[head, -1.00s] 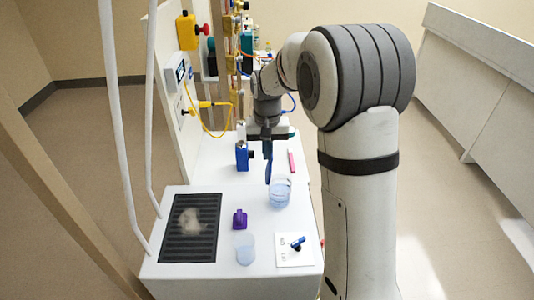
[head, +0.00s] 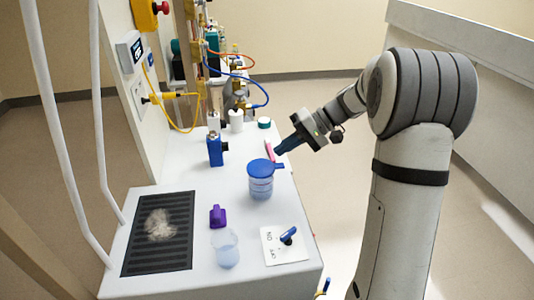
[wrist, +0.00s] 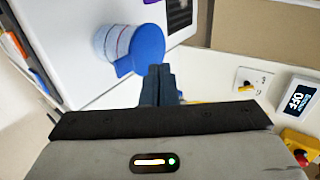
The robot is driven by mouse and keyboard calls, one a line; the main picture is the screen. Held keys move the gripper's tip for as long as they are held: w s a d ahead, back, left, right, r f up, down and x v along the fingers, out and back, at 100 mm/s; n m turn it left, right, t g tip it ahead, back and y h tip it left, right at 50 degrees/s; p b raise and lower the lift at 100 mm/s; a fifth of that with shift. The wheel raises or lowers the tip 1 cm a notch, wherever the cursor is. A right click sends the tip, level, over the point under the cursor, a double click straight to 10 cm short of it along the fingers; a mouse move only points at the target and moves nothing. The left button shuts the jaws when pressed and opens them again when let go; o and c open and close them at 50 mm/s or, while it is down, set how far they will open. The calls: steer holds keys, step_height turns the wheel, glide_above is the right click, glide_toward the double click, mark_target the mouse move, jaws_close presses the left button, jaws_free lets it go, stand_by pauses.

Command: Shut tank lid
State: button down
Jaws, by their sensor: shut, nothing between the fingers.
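The tank (head: 260,186) is a clear round container with pale blue contents and white markings, standing on the white bench. Its blue lid (head: 262,167) lies flat across the tank's top, with a tab sticking out to the right. In the wrist view the lid (wrist: 146,47) covers the top of the tank (wrist: 112,44). My gripper (head: 279,150) is shut and empty, just behind and right of the lid.
A clear cup (head: 225,250), a purple object (head: 218,216) and a switch plate with a blue lever (head: 286,240) are in front. A blue block (head: 215,150) stands behind left. A pink object (head: 269,152) lies by my gripper. A black grille (head: 158,240) is at left.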

mark_target(276, 166)
steer(key=shift+d+f+y+b, duration=0.25)
steer(key=shift+f+y+b, duration=0.2)
steer(key=shift+f+b, duration=0.25)
steer(key=shift+d+f+y+b, duration=0.25)
steer(key=shift+f+y+b, duration=0.25)
steer(key=shift+f+b, duration=0.2)
steer(key=shift+d+f+y+b, duration=0.25)
steer(key=shift+f+y+b, duration=0.3)
steer(key=shift+f, duration=0.25)
steer(key=shift+a+f, duration=0.1)
steer(key=shift+f, duration=0.1)
